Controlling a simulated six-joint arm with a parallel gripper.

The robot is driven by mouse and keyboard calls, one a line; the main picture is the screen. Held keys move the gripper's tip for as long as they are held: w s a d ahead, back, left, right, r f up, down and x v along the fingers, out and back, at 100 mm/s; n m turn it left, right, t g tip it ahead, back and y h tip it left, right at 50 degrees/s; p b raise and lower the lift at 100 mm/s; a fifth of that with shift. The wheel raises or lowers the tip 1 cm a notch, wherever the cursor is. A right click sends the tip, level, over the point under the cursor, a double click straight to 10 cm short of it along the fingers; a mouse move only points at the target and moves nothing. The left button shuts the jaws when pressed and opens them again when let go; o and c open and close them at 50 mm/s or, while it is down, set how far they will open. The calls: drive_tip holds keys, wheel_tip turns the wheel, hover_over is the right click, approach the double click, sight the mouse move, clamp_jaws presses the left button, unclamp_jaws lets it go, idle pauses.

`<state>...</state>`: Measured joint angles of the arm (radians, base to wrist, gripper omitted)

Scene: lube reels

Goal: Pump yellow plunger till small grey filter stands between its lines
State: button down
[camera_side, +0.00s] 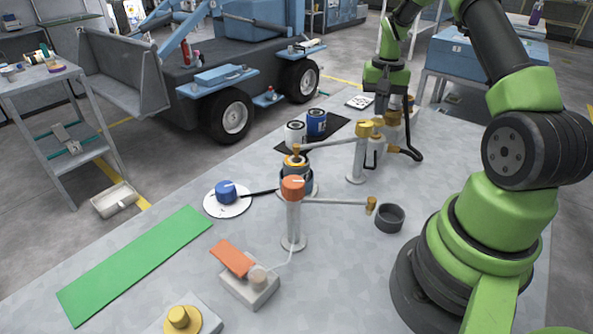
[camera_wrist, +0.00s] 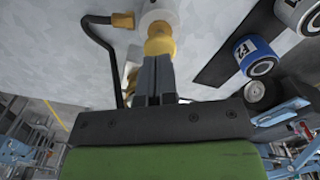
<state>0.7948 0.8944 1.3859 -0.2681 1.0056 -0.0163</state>
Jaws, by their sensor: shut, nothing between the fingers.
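In the wrist view, the yellow plunger (camera_wrist: 159,40) stands on a pale round base, right at the tips of my gripper (camera_wrist: 157,58). My gripper's fingers are together, with nothing visible between them; I cannot tell whether they touch the plunger. In the side view, my gripper (camera_side: 384,98) points down at the brass-coloured pump parts at the far end of the table, partly hiding them. A small grey round thing (camera_wrist: 255,92) shows beside the blue can in the wrist view and may be the small grey filter. Its lines cannot be made out.
A white can (camera_side: 295,133) and a blue can (camera_side: 316,123) stand on a dark mat. A brass-topped post (camera_side: 365,130) with a long arm, an orange-topped post (camera_side: 292,188) and a dark cup (camera_side: 390,217) stand nearby. A black hose (camera_wrist: 103,45) curves beside the pump. A green mat (camera_side: 135,262) lies front left.

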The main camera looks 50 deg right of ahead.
sight(378, 120)
drive_tip(key=shift+f, duration=1.9)
drive_tip(key=shift+r, duration=3.8)
